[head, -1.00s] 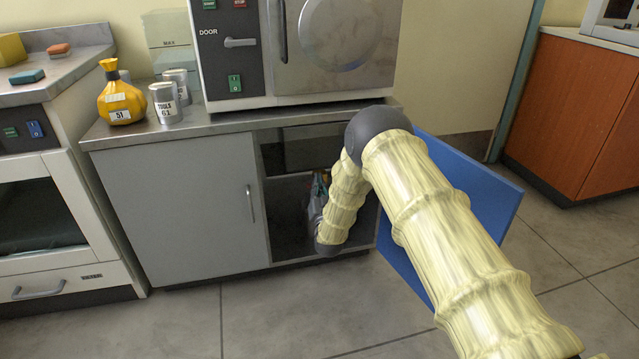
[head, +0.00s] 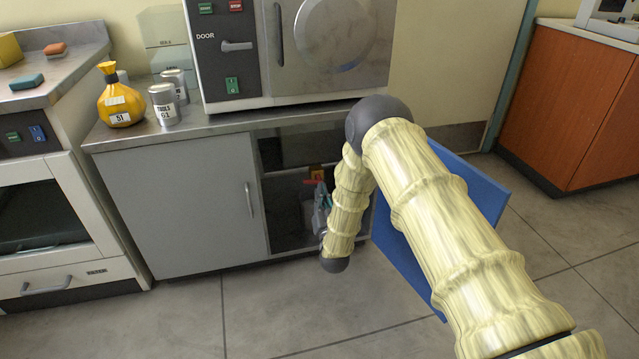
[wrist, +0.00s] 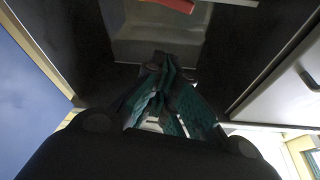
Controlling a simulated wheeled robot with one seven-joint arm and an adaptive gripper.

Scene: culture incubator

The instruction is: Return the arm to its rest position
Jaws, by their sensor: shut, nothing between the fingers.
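My arm (head: 440,220), in a pale yellow ribbed sleeve, reaches from the lower right to the open cupboard compartment, with its far section bent down in front of the opening. My gripper (head: 321,192) shows only in part at the compartment, to the left of the sleeve. In the wrist view my gripper (wrist: 160,62) has its teal-padded fingers closed together at the tips, with nothing between them. It points into the dark compartment.
The open blue door (head: 480,185) stands close behind and right of my arm; the grey closed door (head: 180,200) is left. A red object (wrist: 178,4) and pale bin (wrist: 150,45) lie ahead inside. A yellow bag (head: 120,105) and cans (head: 163,105) stand on the counter. Floor in front is clear.

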